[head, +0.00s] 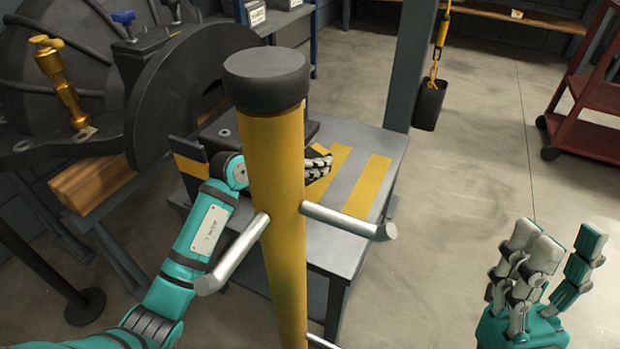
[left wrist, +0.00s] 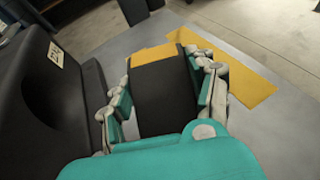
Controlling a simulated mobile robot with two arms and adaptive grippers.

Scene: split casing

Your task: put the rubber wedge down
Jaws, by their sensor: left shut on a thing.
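The black rubber wedge (left wrist: 172,98) sits between the fingers of my left gripper in the left wrist view. My left gripper (head: 318,166) is shut on it, low over the grey table (head: 334,246) with yellow stripes. I cannot tell whether the wedge touches the table top.
The yellow post (head: 279,190) with a black cap and metal side bars stands close in front. A dark casing (head: 190,95) is at the left, beside a wooden block (head: 92,182). A grey upright (head: 410,65) rises behind the table. Floor at the right is clear before a red cart (head: 595,125).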

